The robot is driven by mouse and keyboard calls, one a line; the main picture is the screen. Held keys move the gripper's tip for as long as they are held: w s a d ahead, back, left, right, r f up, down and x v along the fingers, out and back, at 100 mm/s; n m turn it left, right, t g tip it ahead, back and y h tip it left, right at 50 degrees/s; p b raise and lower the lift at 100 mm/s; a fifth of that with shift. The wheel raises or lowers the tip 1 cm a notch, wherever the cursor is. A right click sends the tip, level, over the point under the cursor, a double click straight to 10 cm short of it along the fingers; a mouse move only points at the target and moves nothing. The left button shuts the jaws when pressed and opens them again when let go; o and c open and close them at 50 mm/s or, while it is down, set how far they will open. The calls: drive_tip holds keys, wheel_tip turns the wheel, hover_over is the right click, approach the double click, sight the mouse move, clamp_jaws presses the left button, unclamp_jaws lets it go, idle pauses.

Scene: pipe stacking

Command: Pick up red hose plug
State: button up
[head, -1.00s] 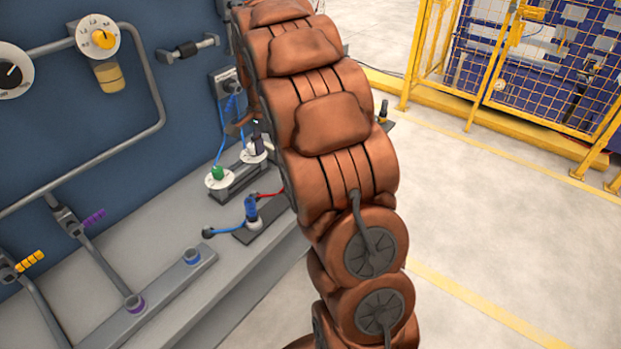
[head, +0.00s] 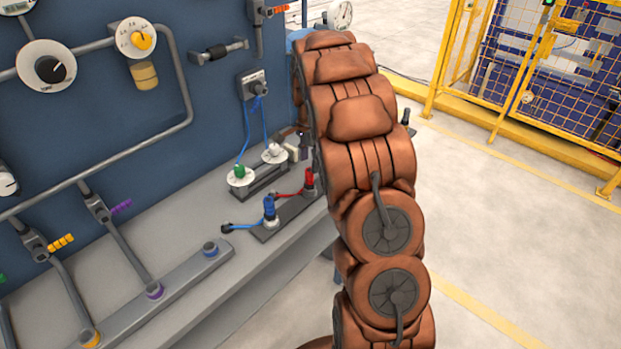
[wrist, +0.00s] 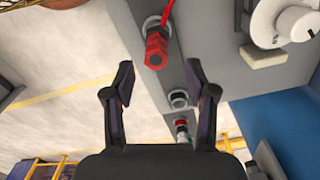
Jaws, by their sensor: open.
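The red hose plug (head: 309,179) stands upright on a dark block on the grey bench, just left of my arm in the head view, with a red hose at its base. In the wrist view the red plug (wrist: 156,48) shows a hexagonal end, just beyond my fingertips and a little left of the middle between them. My gripper (wrist: 168,85) is open and empty, with a finger on each side.
A blue plug (head: 269,208) stands left of the red one. Green-topped (head: 239,172) and white-topped (head: 274,152) fittings stand behind. A grey ring socket (wrist: 178,98) shows between my fingers. The blue panel (head: 215,110) rises behind the bench. Open floor lies right of my arm.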

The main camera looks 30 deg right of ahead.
sight(310, 170)
drive_tip(key=f, duration=0.1)
drive_tip(key=f+p, duration=0.1)
drive_tip(key=f, duration=0.1)
drive_tip(key=shift+s+a+p, duration=0.25)
drive_tip(key=shift+s+p, duration=0.05)
drive_tip(key=shift+w+f, duration=0.1)
drive_tip(key=shift+f, duration=0.4)
drive_tip(key=shift+c, duration=0.2)
clamp_jaws()
